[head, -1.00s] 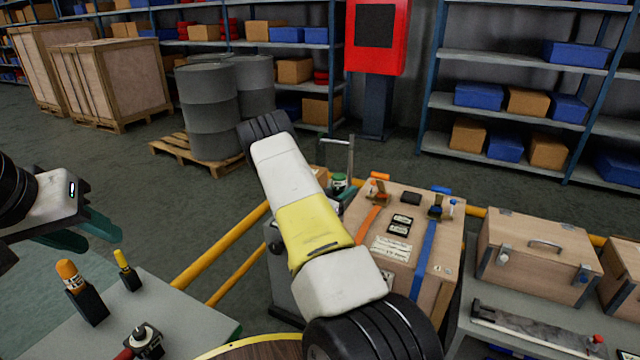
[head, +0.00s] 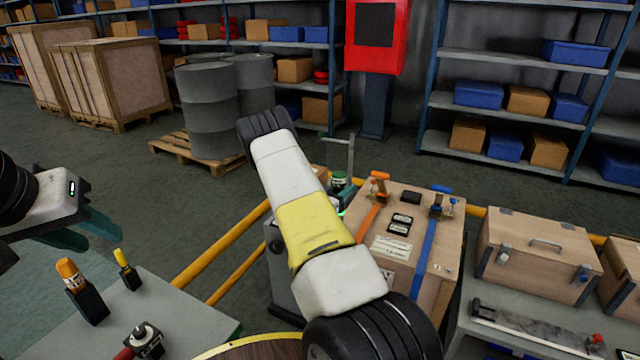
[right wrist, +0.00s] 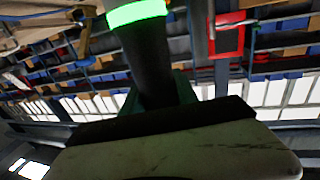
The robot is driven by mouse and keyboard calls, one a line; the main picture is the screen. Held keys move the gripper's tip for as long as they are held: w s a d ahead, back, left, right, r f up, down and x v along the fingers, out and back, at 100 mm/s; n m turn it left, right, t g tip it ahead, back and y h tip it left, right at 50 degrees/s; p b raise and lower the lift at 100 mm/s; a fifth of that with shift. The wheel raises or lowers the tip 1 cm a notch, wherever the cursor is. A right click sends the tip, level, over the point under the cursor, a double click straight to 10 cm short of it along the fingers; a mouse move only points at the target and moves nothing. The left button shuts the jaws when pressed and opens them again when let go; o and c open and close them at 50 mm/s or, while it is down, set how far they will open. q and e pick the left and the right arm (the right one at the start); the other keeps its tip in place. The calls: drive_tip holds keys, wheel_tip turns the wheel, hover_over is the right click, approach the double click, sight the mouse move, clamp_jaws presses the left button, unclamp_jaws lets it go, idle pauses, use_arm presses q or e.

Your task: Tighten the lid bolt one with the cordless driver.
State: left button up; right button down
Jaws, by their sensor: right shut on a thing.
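In the right wrist view my right gripper (right wrist: 158,92) is shut on a dark cylinder with a glowing green band, which I take to be the cordless driver (right wrist: 145,55); only part of it shows. In the head view my right arm hides most of this gripper's area. A small dark green part with a green glow (head: 339,182) shows beside the arm; I cannot tell whether it belongs to the driver. My left gripper (head: 85,232), with dark green fingers apart, hangs empty at the left. I cannot make out lid bolt one in either view.
A strapped wooden crate (head: 448,262) stands right of my arm. A latched wooden case (head: 530,262) is on the right bench. The left bench (head: 190,318) bears orange and yellow-handled tools in black holders. A yellow rail (head: 225,248) crosses behind.

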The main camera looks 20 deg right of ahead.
drive_tip(key=shift+r, duration=2.15)
